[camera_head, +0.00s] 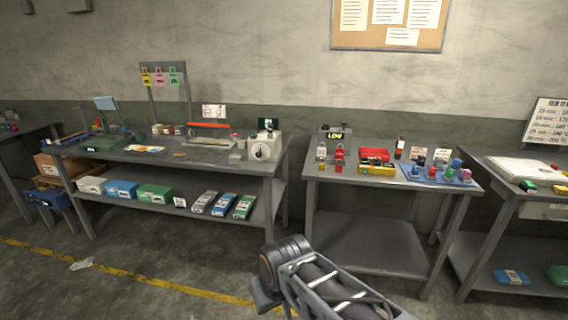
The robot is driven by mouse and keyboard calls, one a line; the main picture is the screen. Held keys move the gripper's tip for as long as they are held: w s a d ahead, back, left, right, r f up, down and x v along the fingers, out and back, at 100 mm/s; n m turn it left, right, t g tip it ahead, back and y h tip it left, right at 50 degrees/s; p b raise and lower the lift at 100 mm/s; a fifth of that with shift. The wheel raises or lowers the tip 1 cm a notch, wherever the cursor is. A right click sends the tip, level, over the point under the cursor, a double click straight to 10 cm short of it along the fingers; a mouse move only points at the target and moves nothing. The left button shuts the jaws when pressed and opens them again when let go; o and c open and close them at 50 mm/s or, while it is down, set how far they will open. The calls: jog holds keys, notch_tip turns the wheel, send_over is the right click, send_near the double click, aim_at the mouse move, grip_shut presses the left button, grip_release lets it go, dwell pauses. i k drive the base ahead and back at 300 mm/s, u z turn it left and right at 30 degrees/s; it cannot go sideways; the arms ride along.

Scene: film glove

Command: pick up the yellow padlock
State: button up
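A yellow item (146,79) hangs at the left end of a rack at the back of the left workbench (225,158), beside a pink one (159,77) and a green one (174,76). They are too small to tell whether they are padlocks or tags. On the middle table (318,172), a small pale item (321,154) and a red item (340,158) look lock-like, but no yellow padlock is clear there. Part of my arm shows at the bottom centre, over the floor in front of the tables; my gripper cannot be made out.
The middle table also holds a red and yellow box (376,168) and a blue mat (410,175) with several small coloured items. Boxes line the left bench's lower shelf. The floor (150,245) in front is mostly clear.

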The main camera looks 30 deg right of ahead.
aim_at(321, 166)
jog(key=u, duration=0.2)
jog(key=i, duration=1.05)
jog(key=z, duration=0.85)
jog(key=i, duration=0.95)
jog(key=z, duration=0.85)
